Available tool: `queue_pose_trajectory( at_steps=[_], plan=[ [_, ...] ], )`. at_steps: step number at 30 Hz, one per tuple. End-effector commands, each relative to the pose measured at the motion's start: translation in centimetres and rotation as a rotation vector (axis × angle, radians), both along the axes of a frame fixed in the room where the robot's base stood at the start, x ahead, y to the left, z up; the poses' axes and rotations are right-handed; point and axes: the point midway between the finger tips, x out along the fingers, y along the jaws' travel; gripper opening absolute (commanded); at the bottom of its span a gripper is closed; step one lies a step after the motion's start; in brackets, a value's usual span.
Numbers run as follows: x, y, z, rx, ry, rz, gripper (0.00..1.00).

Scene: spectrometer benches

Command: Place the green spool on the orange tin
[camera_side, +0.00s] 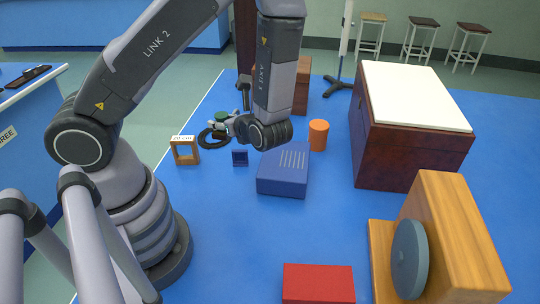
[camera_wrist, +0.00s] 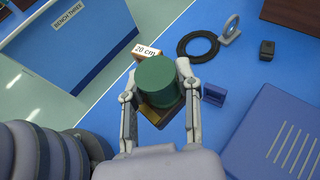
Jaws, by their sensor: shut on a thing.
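The green spool (camera_wrist: 157,80) is held between the two fingers of my gripper (camera_wrist: 157,71) in the wrist view. In the side view the spool (camera_side: 221,117) shows only in part at the tip of my gripper (camera_side: 224,123), which points left. It appears to be off the bench, though the exact height is hard to tell. The orange tin (camera_side: 319,136) stands upright on the blue bench, to the right of my gripper and behind the blue sloped box. Its top is bare. The tin is not in the wrist view.
A blue sloped box (camera_side: 284,170) stands below my wrist. A large brown box with white top (camera_side: 413,95) stands right of the tin.

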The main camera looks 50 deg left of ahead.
Motion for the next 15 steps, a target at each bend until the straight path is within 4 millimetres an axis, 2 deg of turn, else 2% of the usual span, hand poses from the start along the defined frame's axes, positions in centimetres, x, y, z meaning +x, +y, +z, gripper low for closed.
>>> queue_pose_trajectory(
  at_steps=[1,3,7,11,15],
  plan=[
    [-1.5,0.8,0.2,-0.001,-0.003,0.145,0.00],
    [-3.9,1.2,0.4,-0.002,-0.002,0.348,0.00],
    [-7.7,0.5,0.2,-0.001,0.001,0.734,0.00],
    [-10.1,-2.0,-0.2,0.001,0.003,1.133,0.00],
    [-10.3,-5.7,-0.9,0.000,0.003,1.565,0.00]
  ],
)
